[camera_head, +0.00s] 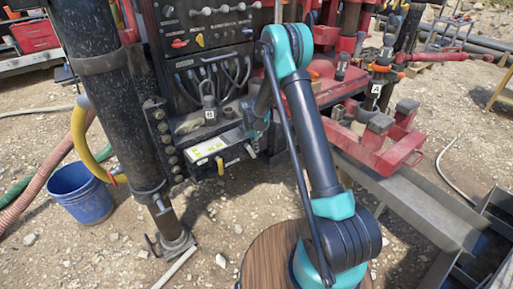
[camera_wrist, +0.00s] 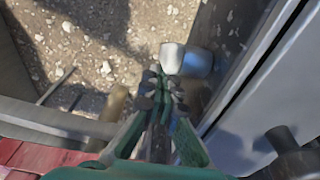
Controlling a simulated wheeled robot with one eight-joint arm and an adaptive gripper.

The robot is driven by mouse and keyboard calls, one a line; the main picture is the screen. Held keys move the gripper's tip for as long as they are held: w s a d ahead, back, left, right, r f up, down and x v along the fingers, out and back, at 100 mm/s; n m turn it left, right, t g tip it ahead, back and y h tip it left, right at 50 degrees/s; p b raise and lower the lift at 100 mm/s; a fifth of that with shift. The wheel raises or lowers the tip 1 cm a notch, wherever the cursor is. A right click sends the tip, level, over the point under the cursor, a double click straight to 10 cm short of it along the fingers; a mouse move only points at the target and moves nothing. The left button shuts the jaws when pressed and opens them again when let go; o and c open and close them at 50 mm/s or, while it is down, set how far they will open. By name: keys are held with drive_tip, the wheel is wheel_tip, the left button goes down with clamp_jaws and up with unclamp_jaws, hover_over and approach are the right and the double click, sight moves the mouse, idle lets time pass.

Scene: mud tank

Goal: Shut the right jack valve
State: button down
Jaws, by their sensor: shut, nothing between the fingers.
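On the front of a small grey valve box (camera_head: 215,148) hang a yellow valve handle (camera_head: 220,166) and, to its right, a pale valve handle (camera_head: 250,151). The right one appears to be the right jack valve. My gripper (camera_head: 257,130) is at the right end of the box, close to the pale handle. In the wrist view my gripper (camera_wrist: 164,86) is shut and empty. A white-ended handle (camera_wrist: 172,58) on a metal stub (camera_wrist: 198,62) sits just beyond its fingertips, very close. I cannot tell whether they touch.
A dark control panel (camera_head: 210,40) with levers and hoses rises behind the box. A thick black jack column (camera_head: 105,90) stands at the left, with a blue bucket (camera_head: 80,194) beside it. Red machinery (camera_head: 385,140) is at the right. Gravel ground below the box is open.

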drive_tip(key=shift+f+g+y, duration=0.25)
drive_tip(key=shift+g+y, duration=0.15)
drive_tip(key=shift+y, duration=0.2)
drive_tip(key=shift+s+a+f, duration=0.25)
drive_tip(key=shift+a+f, duration=0.15)
drive_tip(key=shift+f, duration=0.05)
idle(0.7)
